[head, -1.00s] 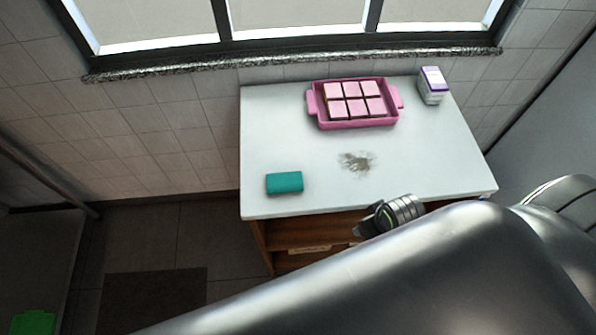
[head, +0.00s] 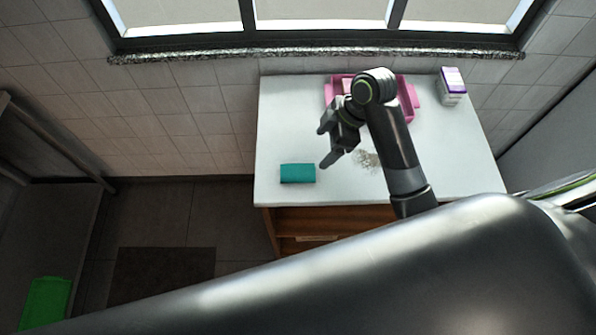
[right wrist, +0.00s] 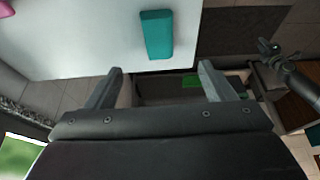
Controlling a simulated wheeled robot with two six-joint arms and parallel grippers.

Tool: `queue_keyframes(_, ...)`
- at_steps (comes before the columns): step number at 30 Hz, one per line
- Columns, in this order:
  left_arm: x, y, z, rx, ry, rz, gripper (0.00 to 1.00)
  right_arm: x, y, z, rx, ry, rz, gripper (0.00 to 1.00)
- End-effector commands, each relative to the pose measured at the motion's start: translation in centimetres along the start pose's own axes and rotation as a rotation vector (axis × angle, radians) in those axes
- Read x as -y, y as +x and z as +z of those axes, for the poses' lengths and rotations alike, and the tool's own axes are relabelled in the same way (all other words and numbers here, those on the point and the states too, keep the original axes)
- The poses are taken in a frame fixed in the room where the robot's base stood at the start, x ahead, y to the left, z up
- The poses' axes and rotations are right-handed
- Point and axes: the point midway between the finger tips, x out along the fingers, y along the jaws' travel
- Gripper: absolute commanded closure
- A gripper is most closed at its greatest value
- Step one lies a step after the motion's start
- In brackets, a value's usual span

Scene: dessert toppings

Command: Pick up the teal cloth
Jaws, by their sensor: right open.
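The teal cloth (head: 298,173) is a small folded block lying flat near the left front of the white table. In the right wrist view the teal cloth (right wrist: 156,35) lies ahead of the fingers, near the table's edge. My right gripper (head: 325,147) is open and empty, a short way right of the cloth in the head view and apart from it. Its two fingers (right wrist: 158,82) are spread wide in the right wrist view. A dark arm end, probably my left one, shows at the right of that view, too unclear to read its jaws.
A pink tray (head: 412,100), partly behind my right arm, stands at the back of the white table (head: 450,150). A purple-and-white carton (head: 452,86) is at the back right. The table left of the cloth is narrow.

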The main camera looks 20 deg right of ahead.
Motion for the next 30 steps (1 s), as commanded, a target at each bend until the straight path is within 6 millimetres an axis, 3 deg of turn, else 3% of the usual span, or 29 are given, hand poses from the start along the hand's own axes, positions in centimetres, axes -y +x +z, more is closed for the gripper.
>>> queue_keyframes(9, 0.2, -1.4, -0.1, 0.0, 0.0, 0.0, 0.64, 0.1, 6.5, -0.1, 0.001, 0.003, -0.004, 0.24)
queue_keyframes(23, 0.3, -2.4, -0.3, 0.0, 0.0, -0.001, 0.64, -0.1, 9.7, 0.0, 0.001, 0.004, -0.002, 0.24)
queue_keyframes(30, 0.4, -3.3, -0.4, 0.0, 0.001, -0.001, 0.64, -0.3, 12.5, 0.1, 0.002, 0.004, -0.001, 0.24)
